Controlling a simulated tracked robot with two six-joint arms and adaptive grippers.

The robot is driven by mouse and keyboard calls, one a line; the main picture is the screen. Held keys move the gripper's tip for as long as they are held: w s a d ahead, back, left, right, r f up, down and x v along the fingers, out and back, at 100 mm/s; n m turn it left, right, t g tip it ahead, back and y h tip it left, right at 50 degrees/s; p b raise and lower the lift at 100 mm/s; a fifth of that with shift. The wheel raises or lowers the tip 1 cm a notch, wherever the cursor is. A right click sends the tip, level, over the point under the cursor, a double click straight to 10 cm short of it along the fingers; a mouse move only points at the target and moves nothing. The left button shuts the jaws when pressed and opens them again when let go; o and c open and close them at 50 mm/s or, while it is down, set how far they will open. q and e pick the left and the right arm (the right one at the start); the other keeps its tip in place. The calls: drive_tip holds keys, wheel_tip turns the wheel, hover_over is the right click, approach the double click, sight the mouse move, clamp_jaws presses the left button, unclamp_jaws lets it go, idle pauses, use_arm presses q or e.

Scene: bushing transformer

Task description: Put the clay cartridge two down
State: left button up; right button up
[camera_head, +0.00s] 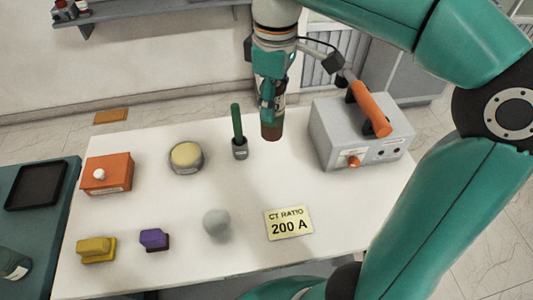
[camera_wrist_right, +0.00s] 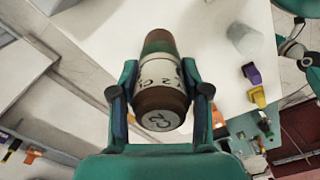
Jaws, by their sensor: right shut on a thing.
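The clay cartridge two (camera_head: 271,131) is a brown cylinder with a pale label, upright below my right gripper (camera_head: 268,98) over the far middle of the white table (camera_head: 330,205). In the right wrist view the cartridge (camera_wrist_right: 160,98) shows "C2" on its end cap, and the fingers of my right gripper (camera_wrist_right: 160,78) are closed on its two sides. I cannot tell whether its lower end touches the table top. My left gripper is not in view.
Close left of the cartridge is a green rod in a grey holder (camera_head: 239,147); right is a grey box with an orange handle (camera_head: 350,140). A round yellow-topped dish (camera_head: 187,157), an orange box (camera_head: 106,174) and a "CT RATIO 200 A" plate (camera_head: 289,223) lie around. Table between is clear.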

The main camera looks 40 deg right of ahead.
wheel_tip(320, 180, down, 15)
drive_tip(key=shift+r, duration=0.1)
idle(0.3)
drive_tip(key=shift+b, duration=0.4)
drive_tip(key=o, duration=1.3)
